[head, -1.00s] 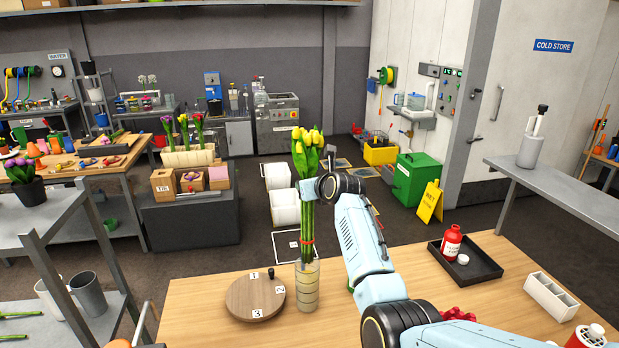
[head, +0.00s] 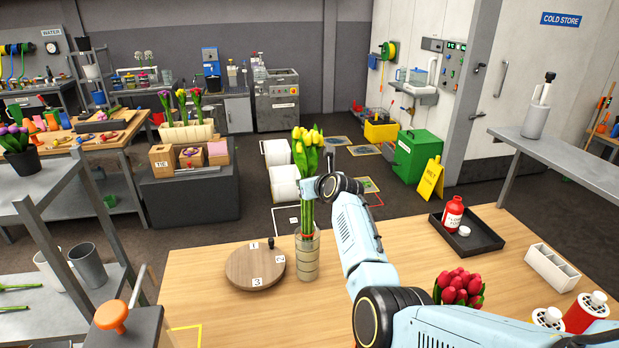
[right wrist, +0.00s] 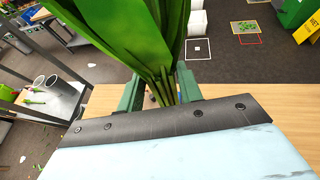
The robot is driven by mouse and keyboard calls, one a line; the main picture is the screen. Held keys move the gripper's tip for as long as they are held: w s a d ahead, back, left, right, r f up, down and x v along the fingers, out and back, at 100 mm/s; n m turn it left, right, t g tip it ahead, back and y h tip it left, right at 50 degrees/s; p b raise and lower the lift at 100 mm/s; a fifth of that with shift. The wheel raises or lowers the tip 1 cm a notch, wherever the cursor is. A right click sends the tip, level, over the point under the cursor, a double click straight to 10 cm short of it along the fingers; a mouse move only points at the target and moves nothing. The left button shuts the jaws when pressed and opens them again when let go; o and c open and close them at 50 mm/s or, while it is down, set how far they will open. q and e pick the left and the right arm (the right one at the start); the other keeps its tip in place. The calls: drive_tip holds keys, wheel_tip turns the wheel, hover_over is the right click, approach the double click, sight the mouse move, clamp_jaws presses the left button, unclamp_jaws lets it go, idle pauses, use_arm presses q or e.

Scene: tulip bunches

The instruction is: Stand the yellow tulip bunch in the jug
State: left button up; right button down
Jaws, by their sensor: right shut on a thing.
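The yellow tulip bunch (head: 308,160) is upright in the head view, with yellow heads, green leaves and a red band low on its stems. My right gripper (head: 316,187) is shut on it below the heads. The clear ribbed jug (head: 308,262) stands on the wooden table directly under the gripper. The stems go down into its mouth, and the band is about level with the rim. Whether the stem ends touch the bottom is unclear. The right wrist view shows the green leaves and stems (right wrist: 165,60) between the fingers (right wrist: 160,92). My left gripper is out of view.
A round wooden board (head: 255,270) with numbered tags lies just left of the jug. Red tulips (head: 459,288) are near the right forearm. A black tray (head: 470,240) with a red bottle and a white divided box (head: 551,272) are at the right.

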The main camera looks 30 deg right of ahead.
sight(310, 211)
drive_tip(key=shift+f+b, duration=2.4)
drive_tip(key=shift+f, duration=2.15)
drive_tip(key=shift+f+b, duration=0.3)
drive_tip(key=shift+f, duration=0.1)
drive_tip(key=shift+c, duration=1.1)
unclamp_jaws()
drive_tip(key=shift+s+r+p, duration=0.2)
drive_tip(key=shift+s+p, duration=0.15)
drive_tip(key=shift+s, duration=0.1)
drive_tip(key=p+v, duration=0.2)
drive_tip(key=v, duration=1)
drive_tip(key=shift+s, duration=0.2)
drive_tip(key=shift+w+a+r, duration=0.1)
drive_tip(key=shift+r, duration=0.05)
